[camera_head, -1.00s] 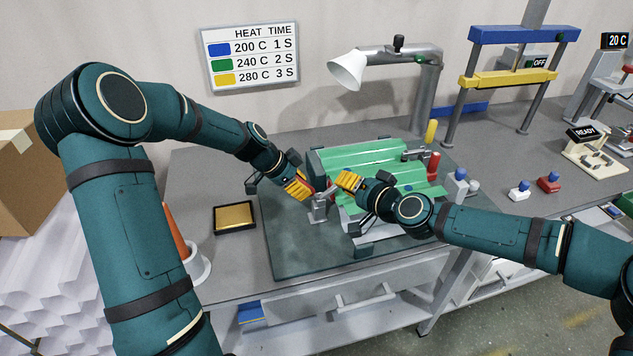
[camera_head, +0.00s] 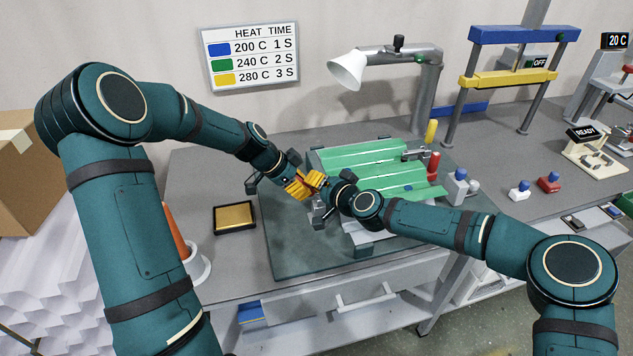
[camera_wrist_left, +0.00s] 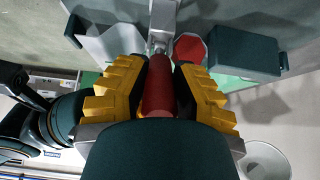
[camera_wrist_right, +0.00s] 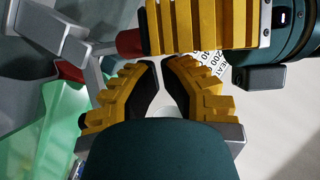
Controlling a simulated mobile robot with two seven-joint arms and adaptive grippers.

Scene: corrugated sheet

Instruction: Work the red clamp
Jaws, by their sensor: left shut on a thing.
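The red clamp's handle (camera_wrist_left: 158,88) stands between the yellow fingers of my left gripper (camera_wrist_left: 160,68), which is shut on it. The clamp's metal base (camera_head: 318,208) stands at the front left of the green corrugated sheet (camera_head: 365,165). In the head view my left gripper (camera_head: 297,187) hides most of the handle. My right gripper (camera_head: 316,180) is right beside it, its fingers overlapping the left ones in that view. The right wrist view shows its fingers (camera_wrist_right: 160,65) slightly apart and empty, just below the left gripper's yellow finger (camera_wrist_right: 205,25); whether they touch is unclear.
A second clamp with a red handle (camera_head: 433,166) stands at the sheet's right side. A lamp (camera_head: 348,70) hangs above the bench behind. Small knobs stand at right.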

